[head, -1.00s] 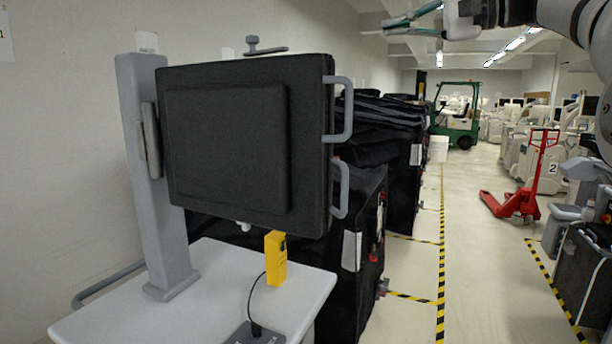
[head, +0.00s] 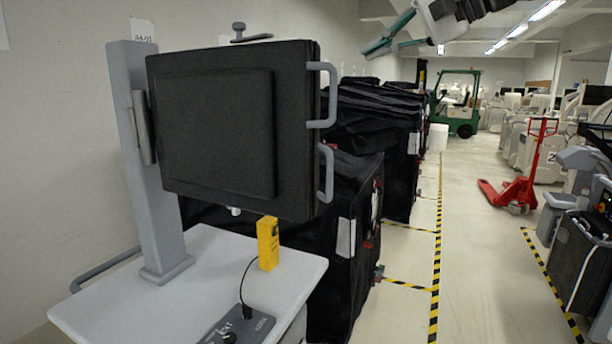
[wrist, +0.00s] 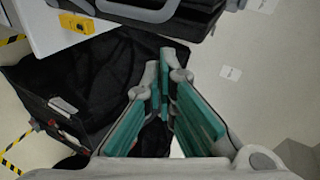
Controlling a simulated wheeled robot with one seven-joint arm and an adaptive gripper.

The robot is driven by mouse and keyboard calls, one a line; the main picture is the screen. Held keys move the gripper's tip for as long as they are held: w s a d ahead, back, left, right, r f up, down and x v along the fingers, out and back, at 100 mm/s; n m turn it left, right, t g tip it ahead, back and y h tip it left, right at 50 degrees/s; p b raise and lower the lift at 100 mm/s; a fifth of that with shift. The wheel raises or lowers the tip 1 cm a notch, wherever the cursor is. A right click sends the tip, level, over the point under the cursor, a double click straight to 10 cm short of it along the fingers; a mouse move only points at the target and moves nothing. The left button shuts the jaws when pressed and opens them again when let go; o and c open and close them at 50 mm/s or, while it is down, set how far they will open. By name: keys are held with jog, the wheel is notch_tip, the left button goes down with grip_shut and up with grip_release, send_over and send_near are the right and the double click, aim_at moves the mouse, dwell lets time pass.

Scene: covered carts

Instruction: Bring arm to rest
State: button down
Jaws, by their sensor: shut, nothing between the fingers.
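My gripper (head: 370,51) shows at the top of the head view, raised in the air to the right of the black panel. Its teal-padded fingers point left and down, and only part of my arm shows at the top edge. In the wrist view my gripper (wrist: 166,66) has its fingers coming together at the tips, with nothing held between them. Below it there is a black-covered cart (wrist: 85,92).
A black panel (head: 215,130) with grey handles stands on a white cart (head: 215,270) with a yellow device (head: 267,243). Black covered carts (head: 375,130) line the wall. A red pallet jack (head: 518,190) and green forklift (head: 458,110) stand beyond. The aisle floor (head: 480,270) is clear.

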jog(key=s+d+f+n+h, duration=0.1)
jog(key=s+d+f+h, duration=0.1)
jog(key=s+f, duration=0.8)
jog(key=s+d+f+n+g+h, duration=0.1)
jog(key=s+f+h, duration=0.4)
jog(key=s+f, duration=0.6)
jog(key=s+d+f+n+h, duration=0.2)
jog(key=s+d+f+h, duration=0.1)
jog(key=s+f, duration=0.7)
jog(key=shift+s+d+f+n+g+h, duration=0.3)
jog(key=shift+d+f+n+h, duration=0.15)
jog(key=shift+f, duration=0.45)
jog(key=shift+a, duration=0.1)
